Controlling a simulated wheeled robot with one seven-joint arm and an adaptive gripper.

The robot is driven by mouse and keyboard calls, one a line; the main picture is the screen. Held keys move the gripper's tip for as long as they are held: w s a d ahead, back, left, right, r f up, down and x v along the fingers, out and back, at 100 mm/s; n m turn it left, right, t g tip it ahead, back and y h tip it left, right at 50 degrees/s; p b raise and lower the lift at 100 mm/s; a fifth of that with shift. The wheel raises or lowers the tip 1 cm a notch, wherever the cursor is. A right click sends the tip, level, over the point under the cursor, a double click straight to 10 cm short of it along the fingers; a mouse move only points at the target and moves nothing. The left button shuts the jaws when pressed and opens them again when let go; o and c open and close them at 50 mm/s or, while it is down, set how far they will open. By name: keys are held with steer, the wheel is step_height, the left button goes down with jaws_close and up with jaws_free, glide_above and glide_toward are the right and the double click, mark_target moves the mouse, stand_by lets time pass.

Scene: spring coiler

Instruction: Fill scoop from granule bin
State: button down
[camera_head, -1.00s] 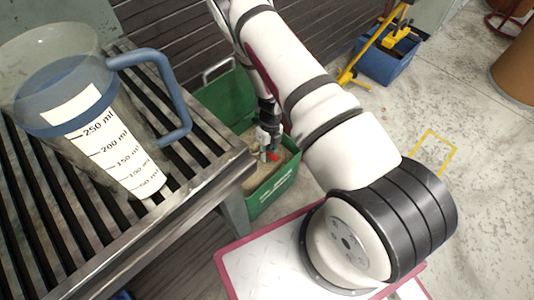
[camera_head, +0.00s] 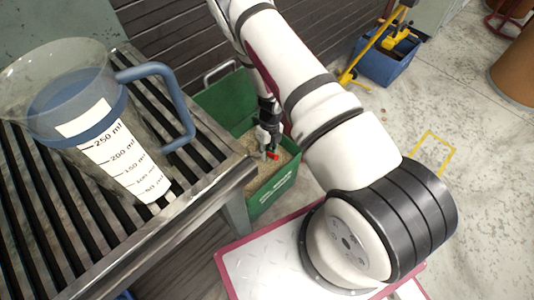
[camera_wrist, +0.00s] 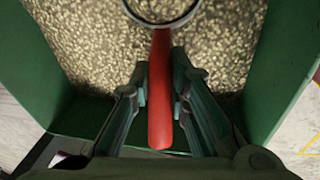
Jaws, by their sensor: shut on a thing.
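The green granule bin (camera_head: 278,187) stands on the floor beyond the slatted table. Pale tan granules (camera_wrist: 95,40) cover its inside in the wrist view. My gripper (camera_wrist: 160,88) is inside or just over the bin, shut on the red handle (camera_wrist: 160,120) of the scoop. The scoop's round dark rim (camera_wrist: 188,18) is at the top edge of the wrist view, over the granules and partly cut off. I cannot tell whether its bowl touches or holds granules. In the head view, a bit of red handle (camera_head: 273,156) shows below my gripper (camera_head: 268,143).
A clear measuring jug (camera_head: 120,165) with a blue handle stands on the slatted metal table (camera_head: 200,195) at left. A red-edged platform (camera_head: 262,262) lies in front. A blue box (camera_head: 385,65) with yellow parts stands at the back right.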

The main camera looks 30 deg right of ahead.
step_height(320, 180, up, 12)
steer(key=p, duration=0.7)
steer(key=shift+f+p, duration=0.25)
steer(key=shift+p, duration=0.05)
stand_by(0.4)
